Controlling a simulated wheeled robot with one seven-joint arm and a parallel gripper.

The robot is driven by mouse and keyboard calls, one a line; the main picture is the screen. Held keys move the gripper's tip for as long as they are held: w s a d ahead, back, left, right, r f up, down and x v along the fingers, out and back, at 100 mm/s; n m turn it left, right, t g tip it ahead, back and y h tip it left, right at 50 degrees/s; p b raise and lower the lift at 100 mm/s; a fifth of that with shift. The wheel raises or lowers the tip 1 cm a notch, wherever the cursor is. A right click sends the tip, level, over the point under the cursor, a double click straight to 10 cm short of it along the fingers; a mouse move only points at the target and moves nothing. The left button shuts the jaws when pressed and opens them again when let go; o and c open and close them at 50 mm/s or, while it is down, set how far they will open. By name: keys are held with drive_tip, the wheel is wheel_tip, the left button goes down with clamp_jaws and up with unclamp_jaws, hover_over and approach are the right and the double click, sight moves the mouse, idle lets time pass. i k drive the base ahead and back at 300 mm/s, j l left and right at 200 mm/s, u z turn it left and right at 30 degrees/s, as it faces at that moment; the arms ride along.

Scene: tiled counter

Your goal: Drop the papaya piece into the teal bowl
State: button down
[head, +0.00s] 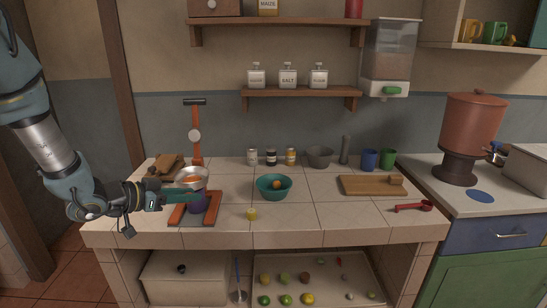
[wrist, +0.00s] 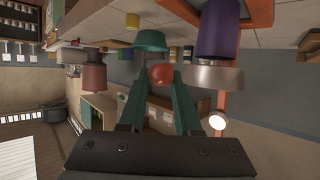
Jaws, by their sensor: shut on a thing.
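My gripper (head: 202,196) is level at the left of the counter, in front of the scale's metal pan. The wrist view shows its two teal fingers (wrist: 160,80) shut on a rounded red-orange piece, which I take as the papaya piece (wrist: 160,74). In the head view I cannot make out the held piece clearly. The teal bowl (head: 274,192) stands upright on the counter, to the right of my gripper and apart from it. A small orange piece shows inside its rim. The bowl also shows beyond the fingertips in the wrist view (wrist: 151,40), which is upside down.
A yellow item (head: 251,214) sits before the bowl. A cutting board (head: 365,186) and red scoop (head: 410,207) lie at right. Jars and a mortar (head: 319,157) stand behind.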

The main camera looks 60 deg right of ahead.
sight(266, 196)
drive_tip(key=k+l, duration=0.1)
drive_tip(key=l, duration=0.85)
drive_tip(key=k+l, duration=0.15)
drive_tip(key=l, duration=0.35)
